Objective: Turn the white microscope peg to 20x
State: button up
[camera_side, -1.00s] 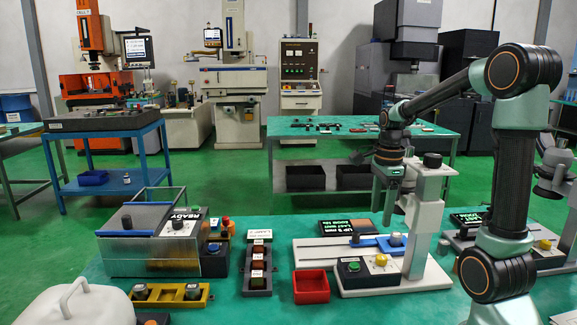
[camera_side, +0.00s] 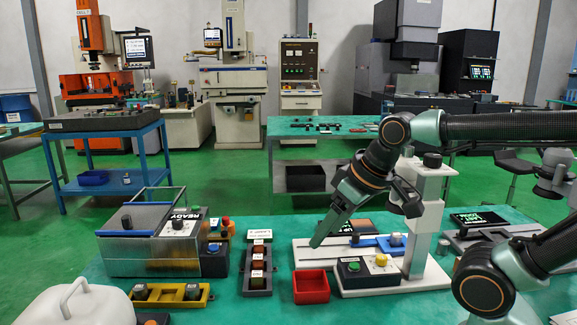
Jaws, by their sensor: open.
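The white microscope stand (camera_side: 432,190) is right of centre on the green bench, with a dark knob on its column. A small pale peg (camera_side: 396,239) stands at the right part of its blue slide (camera_side: 366,246); I cannot tell whether it is the named white peg, and no 20x mark is readable. A yellow knob (camera_side: 381,260) sits on the dark control box in front. My gripper (camera_side: 364,227) is open and seems empty, above and left of the peg. One long finger slants down-left over the white base. My gripper hides part of the microscope head and the display behind it.
An empty red tray (camera_side: 311,287) stands left of the control box. A dark button strip (camera_side: 258,262), a clear-walled READY box (camera_side: 155,242) and a yellow button strip (camera_side: 170,293) lie further left. A second microscope station (camera_side: 480,220) is at the right, beside my arm.

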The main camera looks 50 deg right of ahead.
jog(key=shift+c, duration=0.6)
notch_tip(320, 180, up, 12)
jog(key=m+g, duration=0.6)
jog(key=m, duration=0.6)
send_over(397, 178)
jog(key=d, duration=0.1)
notch_tip(397, 178, down, 12)
jog(key=shift+w+f, duration=0.1)
grip_shut()
